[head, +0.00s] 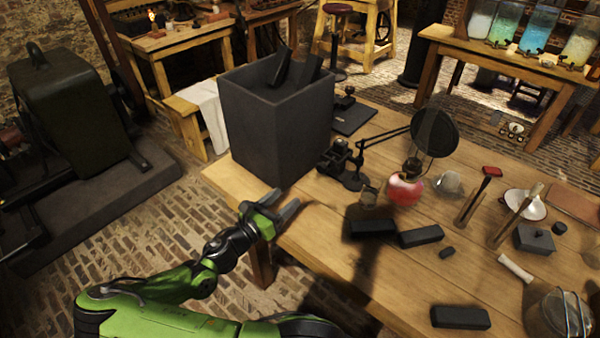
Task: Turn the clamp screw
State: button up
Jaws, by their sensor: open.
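My green and black gripper (283,204) is at the table's near left edge, in front of the large dark box. Its two grey fingers are apart and nothing shows between them. A black clamp-like stand (345,162) is on the table right of the box, apart from my gripper. A jointed arm runs from it to a round black disc (434,133). The clamp screw cannot be told apart with certainty at this size.
The large open dark box (277,137) stands on the wooden table (320,215), with dark slabs sticking out. Black blocks (373,229), a red round flask (405,188), a white dish (524,203) and glass jars (562,318) are to the right. Brick floor lies left of the table.

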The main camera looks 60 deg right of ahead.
aim_at(320, 170)
jog(key=s+d+b, duration=0.1)
jog(key=d, duration=0.9)
jog(key=s+d+b, duration=0.1)
jog(key=d, duration=0.4)
jog(key=shift+s+d+b, duration=0.1)
jog(key=shift+s+b, duration=0.25)
jog(key=shift+c, duration=0.2)
jog(key=c, duration=1)
jog(key=shift+m, duration=0.3)
